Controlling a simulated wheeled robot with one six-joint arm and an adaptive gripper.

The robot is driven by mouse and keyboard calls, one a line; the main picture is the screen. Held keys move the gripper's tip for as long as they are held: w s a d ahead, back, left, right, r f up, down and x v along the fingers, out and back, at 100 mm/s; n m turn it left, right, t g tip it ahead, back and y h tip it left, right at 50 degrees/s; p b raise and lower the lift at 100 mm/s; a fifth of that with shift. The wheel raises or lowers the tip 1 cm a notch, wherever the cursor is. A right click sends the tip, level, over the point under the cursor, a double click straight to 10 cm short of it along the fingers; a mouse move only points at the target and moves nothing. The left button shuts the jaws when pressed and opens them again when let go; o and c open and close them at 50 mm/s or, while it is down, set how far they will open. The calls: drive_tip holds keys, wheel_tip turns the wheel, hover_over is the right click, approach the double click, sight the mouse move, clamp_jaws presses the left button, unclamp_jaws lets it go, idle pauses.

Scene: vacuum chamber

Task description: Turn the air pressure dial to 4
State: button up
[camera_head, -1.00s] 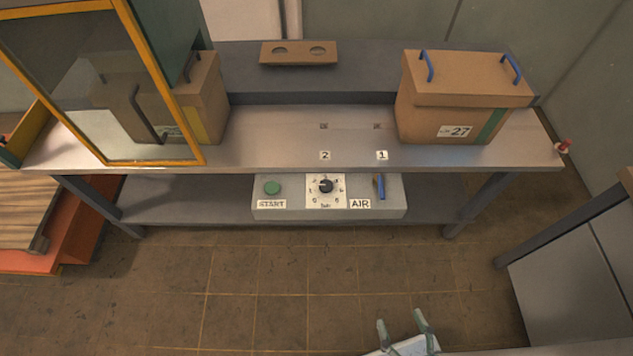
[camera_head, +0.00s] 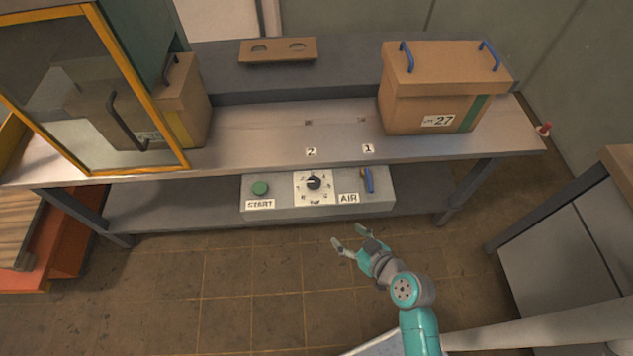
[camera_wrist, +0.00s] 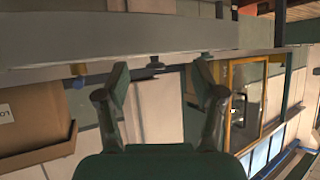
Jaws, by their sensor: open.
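The air pressure dial (camera_head: 313,183) is a black knob on a white numbered plate, in the middle of the grey control box (camera_head: 377,204) under the bench. Its numbers and pointer setting are too small to read surely. In the wrist view, which looks upside down, the dial (camera_wrist: 155,62) shows as a small dark knob edge-on beyond the fingers, roughly centred between them. My gripper (camera_head: 350,238) is open and empty, in front of and below the box, slightly right of the dial and apart from it. Its fingers (camera_wrist: 160,85) frame the wrist view.
A green START button (camera_head: 260,188) sits left of the dial and a blue AIR lever (camera_head: 368,181) sits right of it. The bench top (camera_head: 250,158) overhangs the box. A cardboard box (camera_head: 430,105) and a yellow-framed door (camera_head: 185,165) stand above. The floor in front is clear.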

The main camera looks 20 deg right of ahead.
sight(314, 182)
drive_tip(key=w+d+r+n+y, duration=0.3)
drive_tip(key=w+r+n, duration=0.15)
drive_tip(key=w, duration=0.55)
drive_tip(key=shift+m, duration=0.45)
drive_tip(key=x, duration=1)
drive_tip(key=shift+w+a+r, duration=0.15)
drive_tip(key=shift+w+a, duration=0.05)
drive_tip(key=shift+a, duration=0.2)
drive_tip(key=c, duration=1.1)
